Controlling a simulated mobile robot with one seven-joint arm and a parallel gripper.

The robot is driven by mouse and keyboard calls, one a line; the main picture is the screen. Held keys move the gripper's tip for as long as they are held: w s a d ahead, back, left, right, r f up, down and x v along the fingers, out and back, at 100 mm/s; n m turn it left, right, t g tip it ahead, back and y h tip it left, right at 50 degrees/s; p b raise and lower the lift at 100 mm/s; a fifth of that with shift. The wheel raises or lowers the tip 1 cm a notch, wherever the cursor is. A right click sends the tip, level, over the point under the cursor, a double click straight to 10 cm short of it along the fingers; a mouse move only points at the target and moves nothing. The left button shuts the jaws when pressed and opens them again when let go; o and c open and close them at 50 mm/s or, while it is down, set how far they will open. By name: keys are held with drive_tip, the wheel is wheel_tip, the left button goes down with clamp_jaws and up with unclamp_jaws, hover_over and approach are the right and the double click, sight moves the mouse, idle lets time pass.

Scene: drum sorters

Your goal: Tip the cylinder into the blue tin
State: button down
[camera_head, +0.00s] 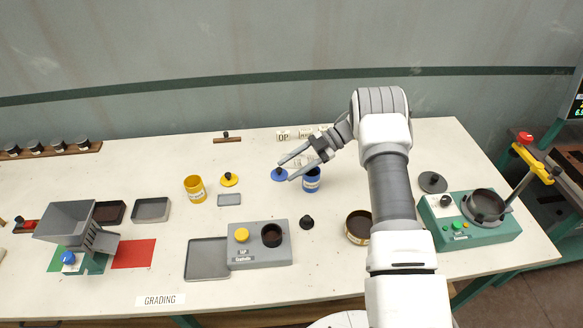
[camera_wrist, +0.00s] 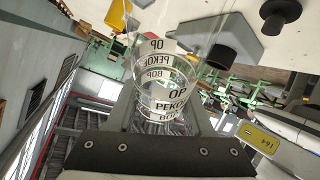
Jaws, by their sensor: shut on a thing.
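My gripper (camera_head: 287,171) is shut on a clear cylinder. The cylinder (camera_wrist: 165,80) fills the middle of the wrist view and is see-through, with printed bands reading OP, PEKOE and BOP. In the head view it is hard to make out between the fingers. Whether anything is inside it, I cannot tell. The blue tin (camera_head: 311,183) stands on the table just right of and below the fingertips in the picture, partly overlapped by my gripper. The blue lid (camera_head: 279,175) with a dark knob lies off the tin, to its left.
A yellow tin (camera_head: 195,190) and its lid (camera_head: 229,180) stand further left. A grey box (camera_head: 259,257) with a yellow button and dark cup is in front, beside a grey tray (camera_head: 207,258). A green machine (camera_head: 470,235) is at right, a grey hopper (camera_head: 75,225) at left.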

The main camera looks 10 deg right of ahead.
drive_tip(key=shift+r, duration=0.45)
drive_tip(key=shift+f+b, duration=0.6)
drive_tip(key=shift+b, duration=0.15)
drive_tip(key=shift+r, duration=0.15)
